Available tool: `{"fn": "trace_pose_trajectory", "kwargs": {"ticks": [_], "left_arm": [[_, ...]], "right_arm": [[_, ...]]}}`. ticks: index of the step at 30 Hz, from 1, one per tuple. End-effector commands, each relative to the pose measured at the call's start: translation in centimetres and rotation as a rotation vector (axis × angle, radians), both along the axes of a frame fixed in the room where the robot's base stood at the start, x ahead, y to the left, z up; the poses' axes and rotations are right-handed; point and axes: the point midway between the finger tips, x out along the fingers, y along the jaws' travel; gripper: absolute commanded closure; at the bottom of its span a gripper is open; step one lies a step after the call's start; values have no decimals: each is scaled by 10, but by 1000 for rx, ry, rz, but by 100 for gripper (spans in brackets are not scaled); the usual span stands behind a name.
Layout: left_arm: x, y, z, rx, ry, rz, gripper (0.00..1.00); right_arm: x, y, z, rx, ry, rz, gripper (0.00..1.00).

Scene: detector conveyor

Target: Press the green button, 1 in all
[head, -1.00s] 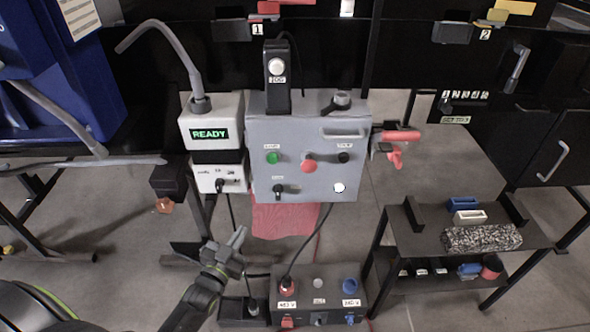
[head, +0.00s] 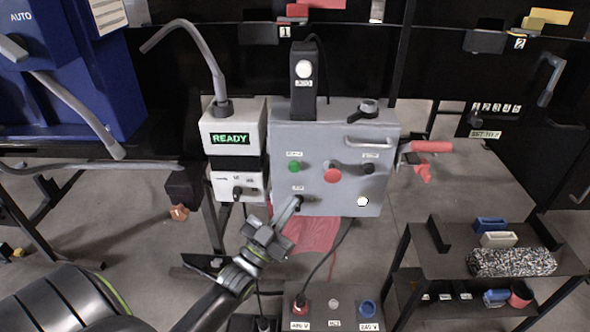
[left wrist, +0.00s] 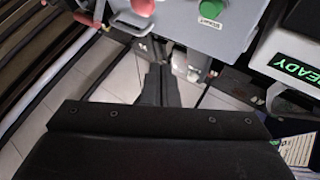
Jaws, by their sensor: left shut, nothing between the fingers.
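The green button (head: 294,167) sits at the upper left of the grey control box face (head: 325,195), left of a larger red button (head: 333,176). It also shows large near the top of the left wrist view (left wrist: 210,10), with a label beside it. My left gripper (head: 296,203) is shut and empty, below the green button in the head view and close to the lower left of the box. Its closed fingers (left wrist: 161,82) point toward the box in the left wrist view, apart from the green button. My right gripper is in neither view.
A white unit with a lit READY display (head: 230,139) stands left of the box. A black knob, a white button (head: 362,201) and a red-handled clamp (head: 425,147) are nearby. A socket box (head: 335,306) lies below, and a black rack (head: 480,260) stands right.

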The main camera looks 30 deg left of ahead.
Motion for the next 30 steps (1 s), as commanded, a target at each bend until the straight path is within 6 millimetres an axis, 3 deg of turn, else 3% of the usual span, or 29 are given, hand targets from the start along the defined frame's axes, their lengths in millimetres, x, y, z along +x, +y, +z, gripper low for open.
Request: {"fn": "trace_pose_trajectory", "kwargs": {"ticks": [18,30], "left_arm": [[64,39,-1,0,0,-1,100],[72,44,0,0,1,0,100]], "right_arm": [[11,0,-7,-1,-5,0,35],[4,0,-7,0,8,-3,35]]}}
